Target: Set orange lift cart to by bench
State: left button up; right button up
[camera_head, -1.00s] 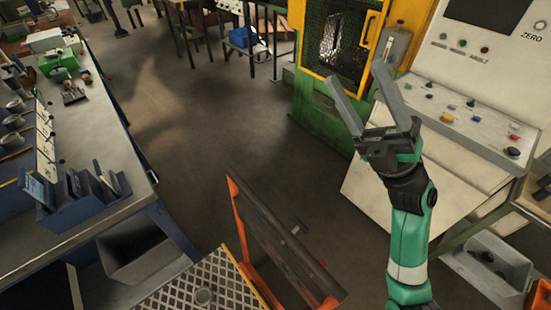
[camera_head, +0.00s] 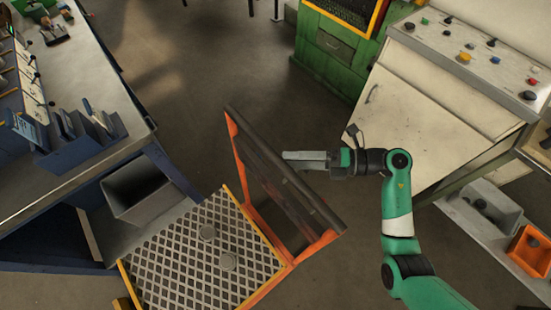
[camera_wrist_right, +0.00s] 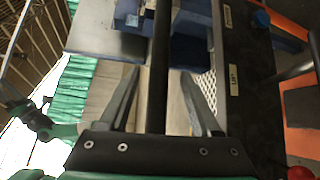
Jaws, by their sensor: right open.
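The orange lift cart (camera_head: 318,243) stands at the bottom centre of the head view, with an orange frame, a dark upright handle panel and a diamond-patterned deck. My right gripper (camera_head: 288,160) reaches in from the right at the handle panel. In the right wrist view, my right gripper (camera_wrist_right: 160,74) is open, with a dark bar (camera_wrist_right: 158,95) running between its fingers, neither finger clearly touching it. A labelled dark panel (camera_wrist_right: 243,85) of the cart is beside the fingers. The bench (camera_head: 95,165) has a grey top and blue sides, left of the cart. My left gripper is not in view.
A grey bin (camera_head: 135,190) sits beneath the bench, close to the cart. A control console (camera_head: 450,110) and green furnace housing (camera_head: 335,50) stand to the right. Open floor (camera_head: 190,90) lies beyond the cart.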

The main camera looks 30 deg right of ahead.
aim_at(275, 160)
jog(key=x, duration=0.5)
jog(key=shift+b, duration=0.4)
grip_shut()
dwell(0.9)
